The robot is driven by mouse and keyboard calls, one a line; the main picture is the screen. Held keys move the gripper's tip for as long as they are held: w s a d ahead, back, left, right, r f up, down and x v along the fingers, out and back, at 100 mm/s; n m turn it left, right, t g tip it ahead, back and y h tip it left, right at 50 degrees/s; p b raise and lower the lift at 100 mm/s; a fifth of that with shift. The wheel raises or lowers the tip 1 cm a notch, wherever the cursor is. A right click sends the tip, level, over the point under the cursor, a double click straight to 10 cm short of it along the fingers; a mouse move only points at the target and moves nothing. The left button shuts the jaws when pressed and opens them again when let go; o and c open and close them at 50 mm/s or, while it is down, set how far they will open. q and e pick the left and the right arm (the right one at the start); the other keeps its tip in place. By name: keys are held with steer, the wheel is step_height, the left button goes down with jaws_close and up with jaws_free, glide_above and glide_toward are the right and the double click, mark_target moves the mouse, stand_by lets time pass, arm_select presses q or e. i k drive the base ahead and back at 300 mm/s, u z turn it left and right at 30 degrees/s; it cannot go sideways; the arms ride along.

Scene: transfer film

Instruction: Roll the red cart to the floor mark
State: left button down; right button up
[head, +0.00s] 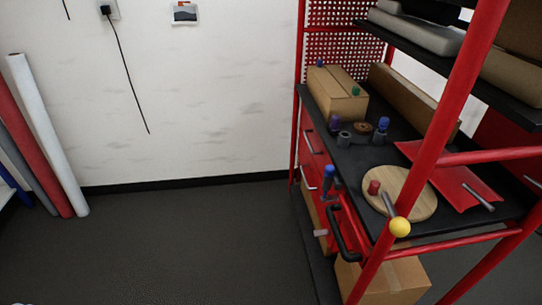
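The red cart (371,257) fills the right side of the head view, close to me. It has red posts, dark shelves, red drawers and a perforated red back panel (345,18). A black handle (342,238) is on its near left side. Its wheels are hidden or out of frame. No floor mark shows on the visible floor. Neither of my grippers is in view.
The middle shelf holds cardboard boxes (337,95), a round wooden board (409,194), a red tray (462,178) and small parts. Long rolls (50,135) lean against the white wall at left. The dark floor (190,245) between is clear. A black cable hangs on the wall.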

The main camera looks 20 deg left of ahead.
mark_target(493, 176)
steer(key=z, duration=0.15)
steer(key=k, duration=0.6)
steer(key=u, duration=1.15)
steer(key=i, duration=0.5)
